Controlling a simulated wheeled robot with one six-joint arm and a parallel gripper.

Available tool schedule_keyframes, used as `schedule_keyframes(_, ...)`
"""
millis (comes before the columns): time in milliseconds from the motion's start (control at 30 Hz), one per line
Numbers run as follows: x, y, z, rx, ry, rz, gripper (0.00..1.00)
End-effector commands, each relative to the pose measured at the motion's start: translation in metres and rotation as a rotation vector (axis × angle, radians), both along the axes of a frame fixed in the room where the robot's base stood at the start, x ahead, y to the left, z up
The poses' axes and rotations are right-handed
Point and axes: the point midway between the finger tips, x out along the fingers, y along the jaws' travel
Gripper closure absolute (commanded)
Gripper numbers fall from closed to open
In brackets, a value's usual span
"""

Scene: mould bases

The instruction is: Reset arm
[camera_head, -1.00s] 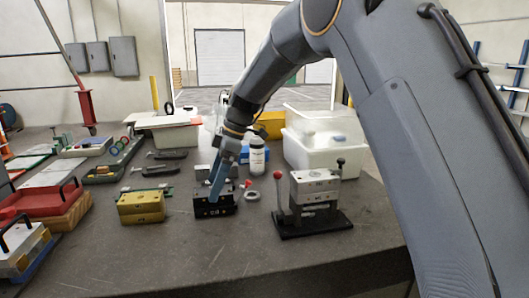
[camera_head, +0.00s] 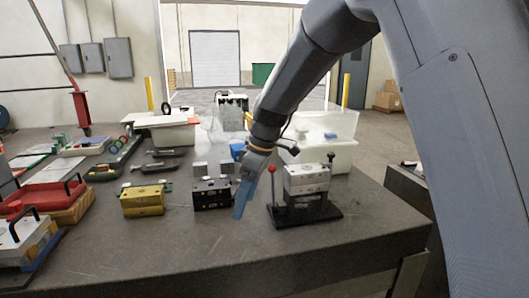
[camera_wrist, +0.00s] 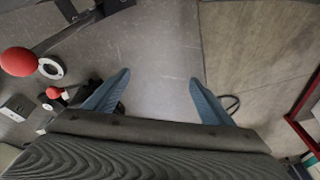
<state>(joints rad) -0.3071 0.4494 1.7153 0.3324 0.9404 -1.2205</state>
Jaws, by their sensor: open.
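My gripper (camera_head: 243,197) is over the table between the black mould base and the grey one on a stand. In the wrist view my gripper (camera_wrist: 160,90) has its two blue fingers spread wide with nothing between them. The black mould base (camera_head: 207,196) sits on the table just left of the fingers. The gold mould base (camera_head: 142,201) sits further left. The grey mould base (camera_head: 306,178) stands on a dark plate with a red-knobbed lever (camera_head: 272,170), right of my gripper.
Red trays (camera_head: 38,198) and other mould parts crowd the table's left side. White bins (camera_head: 328,150) stand at the back right. The front of the table (camera_head: 170,255) is clear. In the wrist view a red ball knob (camera_wrist: 19,62) and a white ring (camera_wrist: 51,68) show at the upper left.

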Motion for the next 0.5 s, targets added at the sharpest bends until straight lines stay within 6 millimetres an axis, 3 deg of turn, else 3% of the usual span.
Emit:
schedule_keyframes(167, -0.034, -0.069, -0.019, -0.07, 0.039, -0.294, 0.24)
schedule_keyframes(233, -0.056, -0.104, -0.029, -0.103, 0.053, -0.452, 0.24)
schedule_keyframes(400, -0.129, -0.182, -0.056, -0.167, 0.078, -0.865, 0.24)
schedule_keyframes(500, -0.17, -0.212, -0.07, -0.185, 0.087, -1.062, 0.24)
